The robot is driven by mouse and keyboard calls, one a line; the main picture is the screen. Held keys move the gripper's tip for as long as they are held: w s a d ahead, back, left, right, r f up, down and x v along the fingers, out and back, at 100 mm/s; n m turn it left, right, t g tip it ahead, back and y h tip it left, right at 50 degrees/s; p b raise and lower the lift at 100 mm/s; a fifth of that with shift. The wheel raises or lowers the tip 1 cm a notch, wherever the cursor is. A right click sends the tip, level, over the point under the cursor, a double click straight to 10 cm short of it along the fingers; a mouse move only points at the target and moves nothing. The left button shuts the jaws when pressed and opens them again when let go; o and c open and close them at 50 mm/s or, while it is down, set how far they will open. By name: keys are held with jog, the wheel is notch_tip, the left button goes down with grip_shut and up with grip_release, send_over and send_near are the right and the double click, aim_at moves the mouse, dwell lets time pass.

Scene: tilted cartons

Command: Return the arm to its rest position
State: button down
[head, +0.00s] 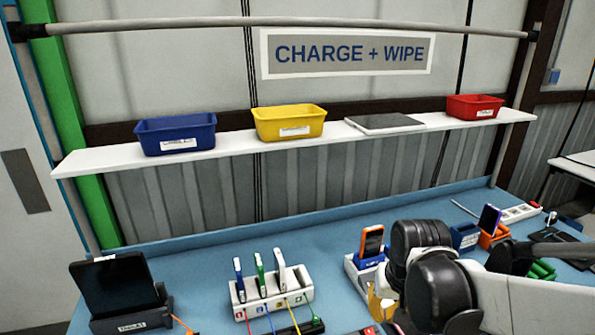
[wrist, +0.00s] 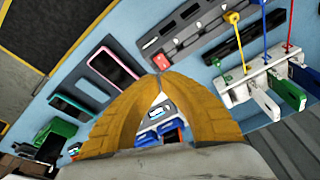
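My gripper (wrist: 163,77) shows in the wrist view as two yellow fingers whose tips come together, with nothing held between them. In the head view, a yellow part of my gripper (head: 380,306) shows at the lower right, mostly hidden behind my dark arm joints. My arm reaches in from the right edge, low over the blue bench (head: 215,250). It is bent, and part of it covers the bench's right half.
A white dock (head: 272,291) with several upright devices stands mid-bench. An orange phone (head: 372,241) stands near my arm. A dark tablet (head: 115,287) stands left. Blue (head: 176,133), yellow (head: 289,122) and red (head: 474,107) bins sit on the shelf. A pink-edged phone (wrist: 114,68) lies flat.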

jog(key=s+n+t+b, duration=0.1)
jog(key=s+t+b, duration=0.3)
jog(key=s, duration=0.5)
jog(key=shift+s+r+n+t+b, duration=0.15)
jog(key=shift+r+n+t+b, duration=0.15)
jog(key=shift+b, duration=0.75)
